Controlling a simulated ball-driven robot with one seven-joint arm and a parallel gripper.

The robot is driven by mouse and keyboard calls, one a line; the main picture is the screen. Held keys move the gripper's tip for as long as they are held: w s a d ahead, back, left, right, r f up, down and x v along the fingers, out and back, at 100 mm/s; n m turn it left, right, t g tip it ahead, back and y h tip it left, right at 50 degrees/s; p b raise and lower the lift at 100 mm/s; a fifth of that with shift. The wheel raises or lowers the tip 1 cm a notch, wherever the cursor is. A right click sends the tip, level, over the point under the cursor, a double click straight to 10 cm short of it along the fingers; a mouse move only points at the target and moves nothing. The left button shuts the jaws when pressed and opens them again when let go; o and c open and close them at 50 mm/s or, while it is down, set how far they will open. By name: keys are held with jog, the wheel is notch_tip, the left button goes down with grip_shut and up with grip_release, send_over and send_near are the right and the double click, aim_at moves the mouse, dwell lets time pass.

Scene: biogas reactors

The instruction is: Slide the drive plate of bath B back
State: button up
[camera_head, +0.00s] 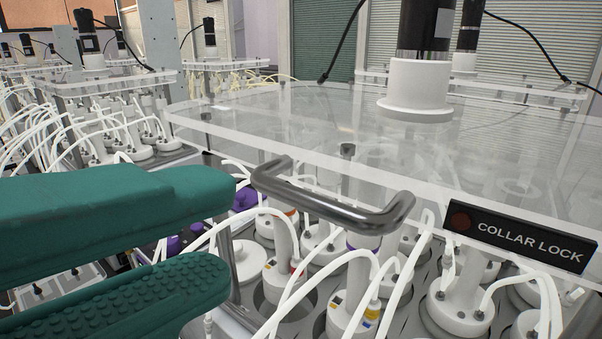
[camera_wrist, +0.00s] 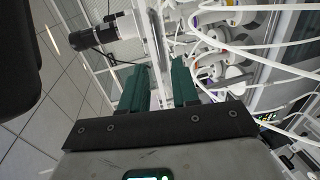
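The drive plate (camera_head: 270,118) is a broad clear sheet over the reactor bath in the head view, with a dark motor in a white collar (camera_head: 418,88) on it. Which letter this bath bears is not readable. A grey metal bar handle (camera_head: 335,208) sticks out from the plate's front edge. My gripper (camera_head: 222,238) has green fingers, one above the other, with a clear gap between them. It is left of the handle, apart from it in the picture, and empty.
A black COLLAR LOCK label (camera_head: 520,236) with a dark red round spot is on the plate's front edge, right of the handle. White-capped bottles (camera_head: 460,305) with many looping white tubes (camera_head: 350,290) crowd below the plate. Similar baths stand behind and to the left.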

aim_at(295, 202)
jog(key=p+x, duration=0.1)
jog(key=x, duration=0.7)
jog(key=shift+w+d, duration=0.2)
jog(key=shift+w, duration=0.1)
jog(key=shift+f, duration=0.1)
grip_shut()
